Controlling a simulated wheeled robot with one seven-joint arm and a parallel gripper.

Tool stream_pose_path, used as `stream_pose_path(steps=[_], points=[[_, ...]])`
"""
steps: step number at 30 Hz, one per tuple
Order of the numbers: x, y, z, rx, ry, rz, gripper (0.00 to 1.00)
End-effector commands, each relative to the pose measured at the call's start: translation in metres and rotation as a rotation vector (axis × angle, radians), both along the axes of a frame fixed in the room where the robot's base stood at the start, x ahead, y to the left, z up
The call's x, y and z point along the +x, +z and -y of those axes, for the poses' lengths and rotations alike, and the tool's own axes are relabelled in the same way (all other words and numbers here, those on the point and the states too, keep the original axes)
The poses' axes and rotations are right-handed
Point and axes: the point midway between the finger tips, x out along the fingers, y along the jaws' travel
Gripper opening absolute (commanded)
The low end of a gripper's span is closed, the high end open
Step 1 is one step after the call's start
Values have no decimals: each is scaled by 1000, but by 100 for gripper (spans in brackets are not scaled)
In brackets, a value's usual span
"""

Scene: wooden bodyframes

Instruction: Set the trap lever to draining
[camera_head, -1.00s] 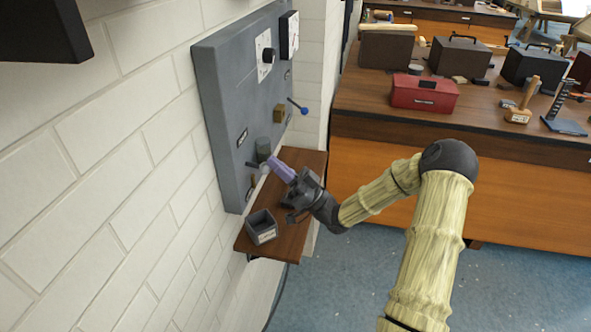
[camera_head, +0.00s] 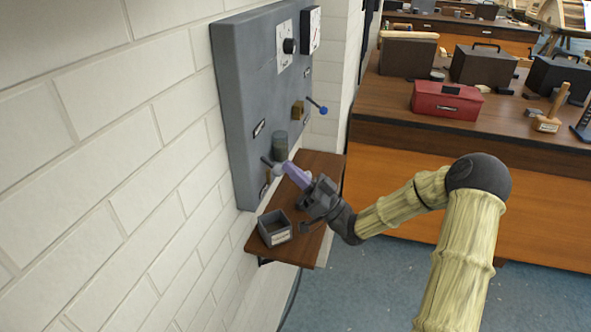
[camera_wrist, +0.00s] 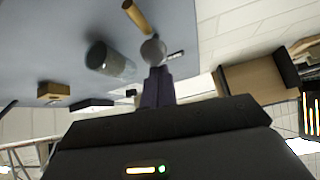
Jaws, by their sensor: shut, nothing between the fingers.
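The grey wall panel (camera_head: 240,110) carries a grey cylindrical bowl (camera_head: 280,146) low down. Just below the bowl is a small lever with a dark stick and a pale grey round knob (camera_head: 278,170). In the wrist view the round knob (camera_wrist: 153,50) is right at my fingertips, beside the bowl (camera_wrist: 110,62), with a brass-coloured rod (camera_wrist: 136,16) behind it. My gripper (camera_head: 287,168), with purple fingers, is shut and empty, its tips at the knob; I cannot tell if they touch. The fingers (camera_wrist: 157,72) also show in the wrist view. No lever position marking is readable.
A blue-knobbed lever (camera_head: 322,109) sticks out from a brass block (camera_head: 298,110) higher on the panel. A wooden shelf (camera_head: 322,165) below holds a small grey open box (camera_head: 274,229). A workbench (camera_head: 430,130) with a red toolbox (camera_head: 446,101) stands to the right.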

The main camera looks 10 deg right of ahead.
Motion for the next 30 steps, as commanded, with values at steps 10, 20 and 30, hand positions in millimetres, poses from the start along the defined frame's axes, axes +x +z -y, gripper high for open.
stream_pose_path(steps=[10,20,30], points=[[0,-12,-3,-17,6,-25,0],[-3,5,10,-11,7,-16,0],[-15,-13,39,5,13,-4,0]])
